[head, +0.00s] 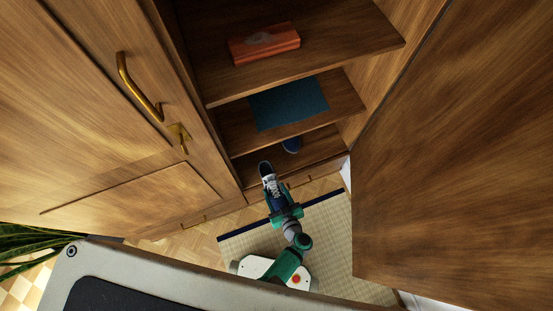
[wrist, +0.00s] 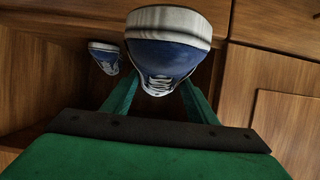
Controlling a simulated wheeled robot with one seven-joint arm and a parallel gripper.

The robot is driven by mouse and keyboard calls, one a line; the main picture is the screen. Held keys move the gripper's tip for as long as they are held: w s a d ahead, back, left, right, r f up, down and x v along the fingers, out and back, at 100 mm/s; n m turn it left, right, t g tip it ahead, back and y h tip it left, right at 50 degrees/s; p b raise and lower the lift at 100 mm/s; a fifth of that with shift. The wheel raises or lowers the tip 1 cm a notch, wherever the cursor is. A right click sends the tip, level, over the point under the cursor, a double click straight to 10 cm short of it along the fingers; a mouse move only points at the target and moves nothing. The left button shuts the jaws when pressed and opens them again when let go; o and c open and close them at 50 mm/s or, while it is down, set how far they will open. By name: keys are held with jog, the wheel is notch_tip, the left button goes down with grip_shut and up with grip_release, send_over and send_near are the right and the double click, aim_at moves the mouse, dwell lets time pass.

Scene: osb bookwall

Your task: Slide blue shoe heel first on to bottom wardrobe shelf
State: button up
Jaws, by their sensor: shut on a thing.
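The blue shoe (head: 270,186), with pale laces and a white-rimmed sole, is in my gripper (head: 278,207). My gripper is shut on its toe end, and the dark ankle opening and heel point toward the wardrobe. In the wrist view the shoe (wrist: 165,50) sits between the two green fingers. The bottom wardrobe shelf (head: 318,148) lies just ahead; the heel end overlaps its front edge in the head view, but I cannot tell whether it touches. A second blue shoe (head: 291,145) stands further back on that shelf, and it also shows in the wrist view (wrist: 104,57).
A shelf above holds a flat blue item (head: 288,102), and a higher one holds an orange-red box (head: 264,44). An open wooden door (head: 455,150) stands at right, a closed door (head: 75,115) at left. A woven mat (head: 335,235) lies on the floor.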

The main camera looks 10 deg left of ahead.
aim_at(264, 164)
jog(key=shift+w+a+f, duration=0.1)
jog(key=shift+w+a, duration=0.45)
jog(key=shift+w, duration=0.2)
jog(key=shift+w+a, duration=0.55)
jog(key=shift+w, duration=0.15)
jog(key=shift+w+a+f, duration=0.1)
jog(key=shift+w+a, duration=0.9)
jog(key=shift+w, duration=0.6)
jog(key=shift+w+a+f, duration=0.1)
jog(key=shift+w+a, duration=0.9)
jog(key=shift+w, duration=0.65)
jog(key=shift+w+a+f, duration=0.1)
jog(key=shift+w+a, duration=0.9)
jog(key=shift+w, duration=0.6)
jog(key=shift+w+a, duration=0.75)
jog(key=shift+x, duration=2.1)
jog(key=shift+d, duration=0.1)
jog(key=o, duration=1.4)
jog(key=v, duration=1)
jog(key=shift+s+d+r, duration=0.1)
jog(key=shift+s+d, duration=0.05)
jog(key=shift+s, duration=0.15)
